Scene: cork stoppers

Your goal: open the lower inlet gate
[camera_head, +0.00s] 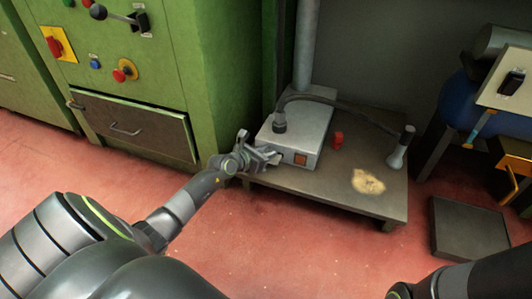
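My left gripper (264,154) reaches in from the left and is at the left front of a grey box (299,133) on a low table. Its fingers are small and overlap the box in the picture, so I cannot tell whether they touch it or how far apart they are. I cannot make out for sure which part is the lower inlet gate. An orange bracket with a dark handle (511,178) shows at the right edge, partly cut off. My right arm shows at the bottom right corner; its gripper is out of view.
The low table (300,183) also bears a red piece (337,139) and a hose ending in a grey nozzle (401,147). A green cabinet (130,75) with knobs and a drawer stands at the left. A dark flat block (468,228) lies on the red floor at the right.

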